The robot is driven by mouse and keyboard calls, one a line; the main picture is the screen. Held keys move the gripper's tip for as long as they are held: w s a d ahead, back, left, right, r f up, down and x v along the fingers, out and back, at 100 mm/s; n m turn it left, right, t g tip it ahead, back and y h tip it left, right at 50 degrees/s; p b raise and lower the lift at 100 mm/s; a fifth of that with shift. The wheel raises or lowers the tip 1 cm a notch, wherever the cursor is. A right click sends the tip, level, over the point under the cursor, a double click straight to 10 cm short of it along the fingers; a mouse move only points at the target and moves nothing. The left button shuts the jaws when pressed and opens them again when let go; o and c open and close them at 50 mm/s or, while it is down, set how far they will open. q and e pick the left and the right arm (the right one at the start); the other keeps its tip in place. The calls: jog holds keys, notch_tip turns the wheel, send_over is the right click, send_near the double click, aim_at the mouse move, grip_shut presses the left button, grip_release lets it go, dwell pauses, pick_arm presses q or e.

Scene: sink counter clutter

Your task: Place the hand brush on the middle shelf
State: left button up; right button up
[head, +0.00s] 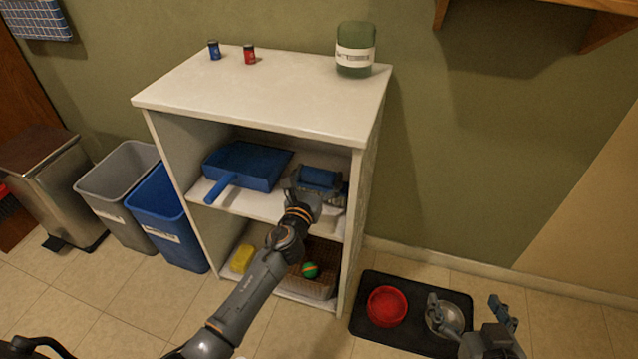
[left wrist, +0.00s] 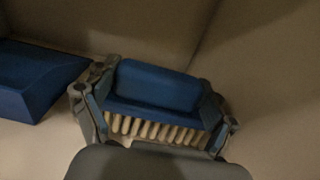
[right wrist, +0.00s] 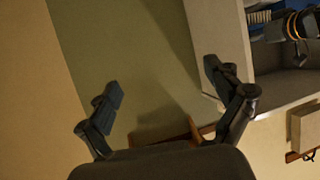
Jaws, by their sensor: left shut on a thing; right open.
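The hand brush (head: 318,178) is blue with pale bristles. In the head view it is at the right end of the middle shelf (head: 262,205), partly hidden by my left gripper (head: 318,190). In the left wrist view the brush (left wrist: 155,88) lies between the two fingers of my left gripper (left wrist: 152,112), which is shut on it, bristles towards the camera. I cannot tell whether the brush touches the shelf. My right gripper (head: 470,310) is open and empty, over the floor at the right; its spread fingers also show in the right wrist view (right wrist: 165,100).
A blue dustpan (head: 248,166) lies on the middle shelf left of the brush. A yellow sponge (head: 242,259) and a basket (head: 318,284) with a ball are below. Cans and a green jar (head: 355,50) stand on top. Bins stand left; a red bowl (head: 387,306) is on a mat.

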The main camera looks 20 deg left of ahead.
pick_arm(q)
jog(key=shift+w+f+b, duration=0.2)
jog(key=shift+f+b, duration=0.6)
jog(key=shift+f, duration=0.35)
pick_arm(e)
notch_tip(320, 180, up, 8)
jog(key=w+a+t+y, duration=0.1)
jog(key=w+a+t, duration=0.1)
jog(key=t, duration=0.3)
jog(key=shift+w+r+y, duration=0.2)
jog(key=shift+w+y, duration=0.05)
jog(key=shift+y, duration=0.05)
jog(key=shift+r, duration=0.1)
pick_arm(q)
jog(key=o, duration=1.1)
jog(key=shift+c, duration=0.2)
pick_arm(e)
jog(key=shift+r+t, duration=0.3)
